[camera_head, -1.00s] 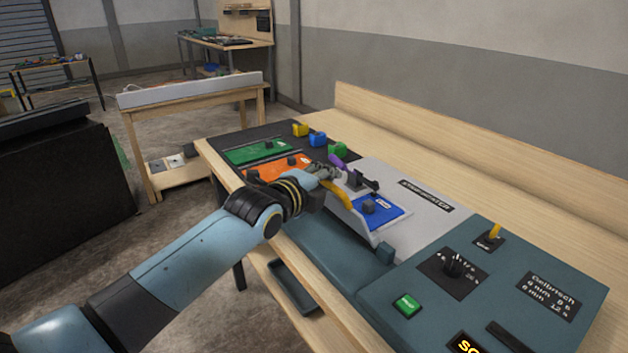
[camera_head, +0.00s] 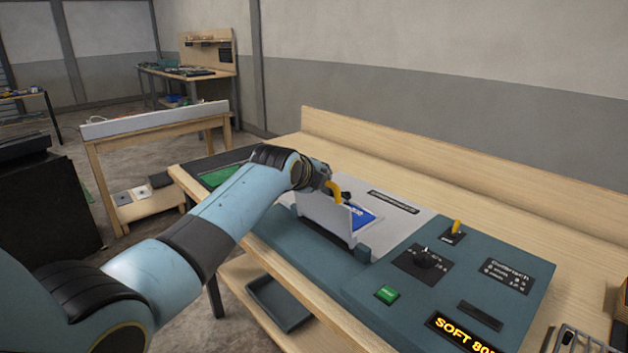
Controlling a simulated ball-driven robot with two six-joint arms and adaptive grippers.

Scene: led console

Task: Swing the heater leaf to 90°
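A light grey panel (camera_head: 412,212) with a dark label strip (camera_head: 394,202) lies on the bench top beside the teal console. A blue plate (camera_head: 361,217) shows on it, partly covered. A pale upright face (camera_head: 322,219) stands along its front edge. No label naming the heater leaf is readable, so I cannot tell its exact outline or angle. My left gripper (camera_head: 340,192) is over the left part of the grey panel, near the blue plate, with a yellow finger showing. Its fingertips are partly hidden, and contact is unclear. My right gripper is out of view.
The teal console (camera_head: 398,318) carries a black knob (camera_head: 426,259), a green button (camera_head: 387,294), a yellow lever (camera_head: 456,228) and a lit display (camera_head: 464,334). A green plate (camera_head: 217,176) shows behind my arm. The wooden bench (camera_head: 500,205) is bare behind the console.

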